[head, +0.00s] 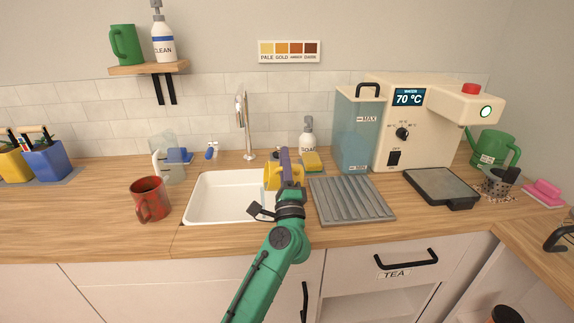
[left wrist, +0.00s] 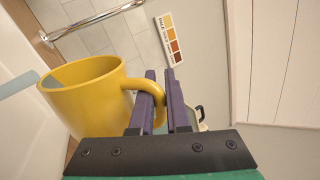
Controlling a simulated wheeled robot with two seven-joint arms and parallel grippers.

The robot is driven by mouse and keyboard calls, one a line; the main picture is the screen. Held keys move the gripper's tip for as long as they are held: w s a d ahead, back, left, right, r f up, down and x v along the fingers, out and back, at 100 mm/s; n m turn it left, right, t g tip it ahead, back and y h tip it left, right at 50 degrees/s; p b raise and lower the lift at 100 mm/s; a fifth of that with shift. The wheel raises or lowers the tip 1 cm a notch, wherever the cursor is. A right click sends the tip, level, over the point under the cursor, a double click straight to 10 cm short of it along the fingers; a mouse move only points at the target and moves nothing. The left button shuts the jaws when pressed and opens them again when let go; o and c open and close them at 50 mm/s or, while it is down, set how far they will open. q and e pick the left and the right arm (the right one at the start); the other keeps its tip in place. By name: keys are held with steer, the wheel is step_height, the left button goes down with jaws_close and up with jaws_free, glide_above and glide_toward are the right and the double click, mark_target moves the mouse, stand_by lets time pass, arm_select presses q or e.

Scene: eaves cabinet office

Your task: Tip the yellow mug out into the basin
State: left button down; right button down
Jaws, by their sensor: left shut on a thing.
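The yellow mug (head: 270,176) is held in the air over the right part of the white basin (head: 225,195). My left gripper (head: 287,172) is shut on its handle, with the purple fingers on both sides of the handle in the left wrist view (left wrist: 160,100). There the mug (left wrist: 95,105) lies tipped on its side relative to the room, its mouth toward the room's left. No stream of liquid shows. The gripper and arm hide part of the mug and of the basin's right edge in the head view. My right gripper is not in view.
The tap (head: 245,125) stands behind the basin. A red mug (head: 150,200) and a clear jug (head: 168,160) stand left of it. A ribbed grey rack (head: 350,200) lies right, before the water machine (head: 420,125). Soap and a sponge (head: 312,161) sit behind. The front-left counter is clear.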

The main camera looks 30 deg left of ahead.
arm_select(q)
steer(key=shift+s+a+f+n+g+y+b, duration=0.25)
steer(key=shift+s+a+n+y+b, duration=0.1)
steer(key=shift+n+b, duration=0.45)
steer(key=shift+s+a+f+n+g+y+b, duration=0.25)
steer(key=shift+n+y+b, duration=0.1)
steer(key=shift+n+b, duration=0.45)
steer(key=s+a+n+g+y+b, duration=0.1)
steer(key=n+b, duration=0.1)
steer(key=s+a+n+g+y+b, duration=0.1)
steer(key=n+b, duration=0.1)
steer(key=n, duration=0.1)
steer(key=s+a+n+g+y+b, duration=0.1)
steer(key=n+g+b, duration=0.1)
steer(key=shift+r+n, duration=0.35)
steer(key=shift+n, duration=0.05)
